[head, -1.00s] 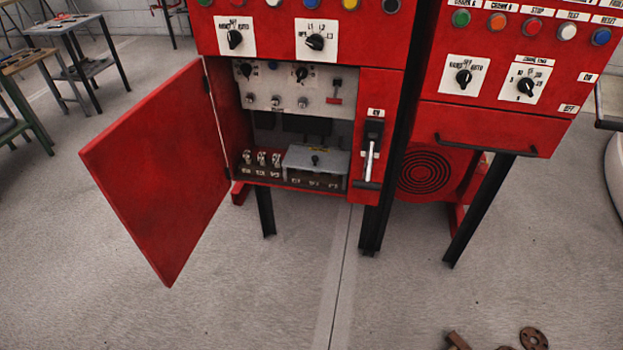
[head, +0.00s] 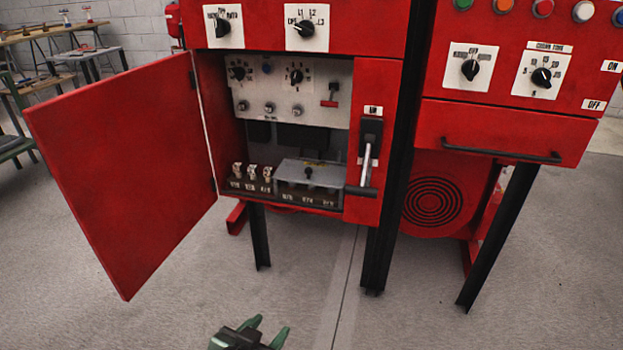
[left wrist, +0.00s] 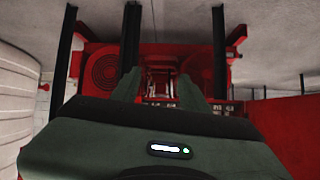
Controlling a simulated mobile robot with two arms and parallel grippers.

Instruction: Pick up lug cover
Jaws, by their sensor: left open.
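The lug cover (head: 312,174) is a flat grey plate with a small dark knob on top. It lies over the right part of the terminal row at the bottom of the open red cabinet. Several lugs (head: 252,171) stand uncovered to its left. My left gripper (head: 264,327) shows at the bottom edge of the head view, low in front of the cabinet and well apart from the cover. Its green fingers are spread with nothing between them. They also show in the left wrist view (left wrist: 160,88). My right gripper is not in view.
The red cabinet door (head: 125,170) stands open to the left. A lever handle (head: 368,155) is on the panel right of the opening. Black legs (head: 378,250) hold up the cabinets. A second red cabinet (head: 505,130) stands at the right. The floor in front is clear.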

